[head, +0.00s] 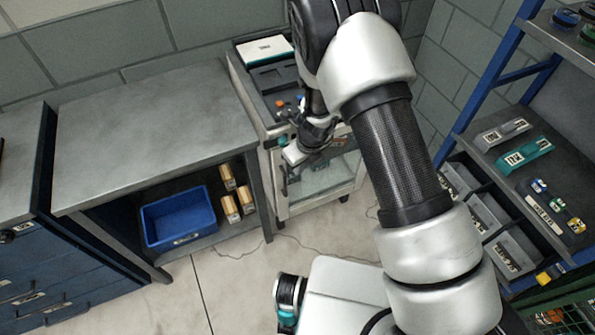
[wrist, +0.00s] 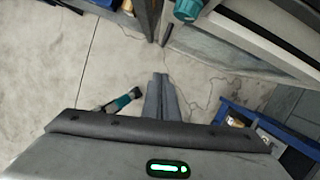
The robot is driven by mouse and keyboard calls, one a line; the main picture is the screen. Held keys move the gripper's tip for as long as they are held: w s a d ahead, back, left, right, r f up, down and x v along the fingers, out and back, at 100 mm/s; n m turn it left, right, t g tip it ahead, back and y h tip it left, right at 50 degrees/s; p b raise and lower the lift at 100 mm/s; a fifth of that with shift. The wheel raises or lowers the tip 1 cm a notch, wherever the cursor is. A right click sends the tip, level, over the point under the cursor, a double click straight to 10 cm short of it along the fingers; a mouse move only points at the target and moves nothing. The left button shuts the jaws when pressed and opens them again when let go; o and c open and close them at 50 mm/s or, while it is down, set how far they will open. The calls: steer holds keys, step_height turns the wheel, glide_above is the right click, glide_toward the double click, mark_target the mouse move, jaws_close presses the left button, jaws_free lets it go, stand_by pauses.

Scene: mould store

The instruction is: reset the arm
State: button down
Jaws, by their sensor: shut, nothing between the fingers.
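My arm reaches from the lower right of the head view up to the back, then bends down. My gripper (head: 287,172) hangs in front of the grey cart (head: 281,213), small and dark there against the cart's front. In the wrist view my gripper's two fingers (wrist: 161,80) lie side by side with no gap, shut and empty. Bare floor shows beyond their tips. I cannot tell from the head view whether the gripper touches the cart.
A grey workbench (head: 150,125) stands left of the cart, with a blue bin (head: 180,220) and several wooden blocks (head: 229,207) on its lower shelf. A blue-framed rack (head: 485,85) stands at right. Thin cables (head: 315,247) lie on the floor. Open floor (head: 235,290) lies before the bench.

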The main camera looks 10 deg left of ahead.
steer(key=shift+r, duration=0.35)
steer(key=s+d+r+n+y, duration=0.1)
steer(key=d+r+n, duration=0.25)
steer(key=r, duration=0.65)
steer(key=s+d+r+n+t, duration=0.1)
steer(key=d+r+n, duration=0.3)
steer(key=r, duration=0.6)
steer(key=s+d+r+n+y, duration=0.15)
steer(key=r+n, duration=0.35)
steer(key=r, duration=0.5)
steer(key=s+d+r+n+t+h+p, duration=0.1)
steer(key=s+d+r+n+h, duration=0.1)
steer(key=s+d+r+n, duration=0.4)
steer(key=s+d+r+n+t+h, duration=0.1)
steer(key=s+d+r+n+h, duration=0.1)
steer(key=s+d+r+n, duration=0.4)
steer(key=s+d+n, duration=0.1)
steer(key=s+d, duration=0.3)
steer(key=d, duration=0.2)
steer(key=shift+s+t+h+p, duration=0.25)
steer(key=shift+t+h+p, duration=0.1)
steer(key=shift+t, duration=0.05)
steer(key=shift+a+r, duration=0.1)
